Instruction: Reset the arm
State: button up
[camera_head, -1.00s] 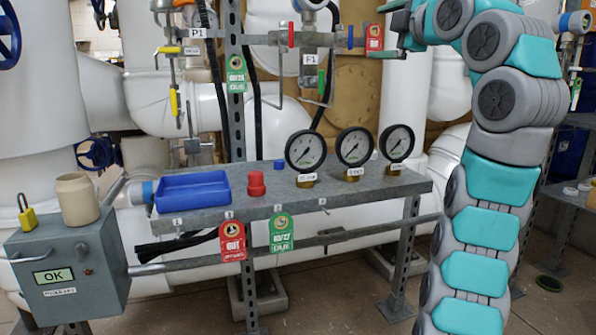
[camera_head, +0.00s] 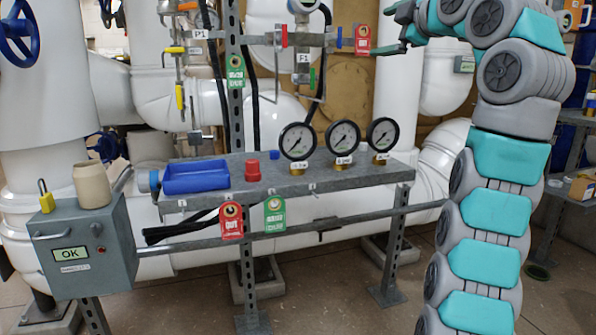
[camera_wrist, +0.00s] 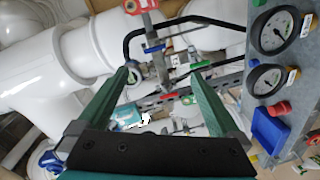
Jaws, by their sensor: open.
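My gripper (camera_head: 390,30) is at the upper right of the head view, at the end of my raised teal and grey arm. Its fingers point left toward the pipe frame. In the wrist view my gripper (camera_wrist: 160,75) has its two green fingers spread apart, with nothing held between them. Beyond the fingers are a red tag (camera_wrist: 140,6), which also shows in the head view (camera_head: 362,40), and a black bent pipe. The gripper looks apart from them, though the exact gap is hard to tell.
A grey bench (camera_head: 345,180) carries a blue tray (camera_head: 196,177), a red cap (camera_head: 253,171) and three gauges (camera_head: 342,137). A grey box (camera_head: 85,250) marked OK stands at left, with a padlock and beige cup. Shelving (camera_head: 570,170) is at right. Floor in front is partly clear.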

jog(key=a+f+m+g+p, duration=0.35)
jog(key=f+m+g, duration=0.35)
jog(key=f, duration=0.4)
jog(key=s+a+f+m+g+h+p, duration=0.1)
jog(key=s+a+f+m+g+h, duration=0.25)
jog(key=s+f, duration=1)
jog(key=s+d+f+m+g+p, duration=0.1)
jog(key=s+f+m+g, duration=0.1)
jog(key=s+f, duration=0.6)
jog(key=s+d+f+m+g+h+p, duration=0.1)
jog(key=s+f+m+g, duration=0.1)
jog(key=s+f, duration=0.6)
jog(key=s+d+f+m+g+p, duration=0.1)
jog(key=s+f+m+g, duration=0.2)
jog(key=s+f, duration=0.6)
jog(key=s, duration=1)
jog(key=shift+s+d+h, duration=0.25)
jog(key=shift+d+h, duration=0.1)
jog(key=shift+d, duration=0.05)
